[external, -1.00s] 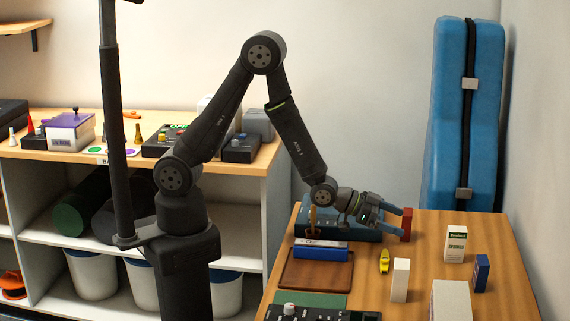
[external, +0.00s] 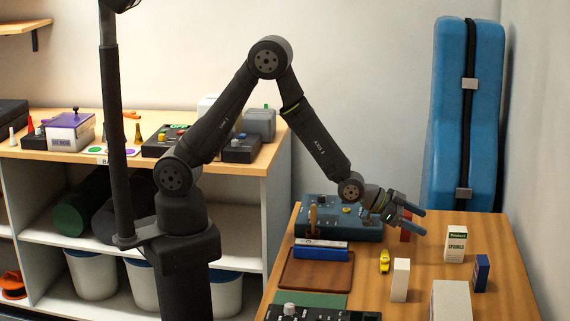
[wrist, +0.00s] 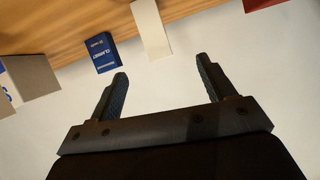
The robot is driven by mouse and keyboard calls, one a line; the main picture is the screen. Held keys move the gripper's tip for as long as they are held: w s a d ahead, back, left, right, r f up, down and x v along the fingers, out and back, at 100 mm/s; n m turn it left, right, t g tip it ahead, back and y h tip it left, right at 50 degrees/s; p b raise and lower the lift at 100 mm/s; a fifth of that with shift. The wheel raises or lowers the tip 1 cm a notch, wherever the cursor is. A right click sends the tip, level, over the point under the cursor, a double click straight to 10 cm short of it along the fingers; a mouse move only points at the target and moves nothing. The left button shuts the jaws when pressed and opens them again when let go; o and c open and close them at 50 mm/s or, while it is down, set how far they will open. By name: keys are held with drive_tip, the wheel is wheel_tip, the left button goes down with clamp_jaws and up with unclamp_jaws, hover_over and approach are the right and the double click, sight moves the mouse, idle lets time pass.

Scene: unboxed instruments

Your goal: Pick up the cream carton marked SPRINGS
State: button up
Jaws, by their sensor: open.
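The cream carton marked SPRINGS (external: 456,244) stands upright on the right part of the wooden table, with a green band above its lettering. My gripper (external: 422,222) is open and empty, above the table, to the left of the carton and apart from it. In the wrist view my fingers (wrist: 161,68) are spread with nothing between them. A pale carton (wrist: 152,28) beyond the fingertips appears to be the SPRINGS one, but no print shows on its visible face.
A blue box (external: 481,273) stands close to the carton, at front right. A plain white box (external: 400,280), a larger pale carton (external: 451,303) and a yellow item (external: 384,261) stand nearer the front or left. A red block (external: 405,235) is below my gripper. A blue instrument (external: 340,221) sits behind left.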

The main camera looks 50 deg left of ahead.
drive_tip(key=w+d, duration=0.2)
drive_tip(key=w, duration=0.1)
drive_tip(key=w+d+r+m+g, duration=0.1)
drive_tip(key=w+d, duration=0.1)
drive_tip(key=d, duration=0.1)
drive_tip(key=w+d+r+m+g+y, duration=0.1)
drive_tip(key=w+d, duration=0.1)
drive_tip(key=w, duration=0.1)
drive_tip(key=shift+w+d+r, duration=0.2)
drive_tip(key=shift+w+d, duration=0.05)
drive_tip(key=shift+w, duration=0.05)
drive_tip(key=w+d+m+g+y, duration=0.1)
drive_tip(key=w+d+m+g, duration=0.2)
drive_tip(key=w, duration=0.1)
wheel_tip(320, 180, up, 8)
drive_tip(key=r+m+g+y, duration=0.1)
drive_tip(key=m+g+y, duration=0.3)
drive_tip(key=m+g, duration=0.6)
hover_over(457, 228)
drive_tip(key=w+a, duration=0.4)
drive_tip(key=m+t, duration=0.2)
drive_tip(key=x, duration=1.1)
drive_tip(key=shift+d+f, duration=0.25)
drive_tip(key=shift+d, duration=0.1)
drive_tip(key=shift+x, duration=2.95)
drive_tip(key=shift+w, duration=0.2)
drive_tip(key=c, duration=1.1)
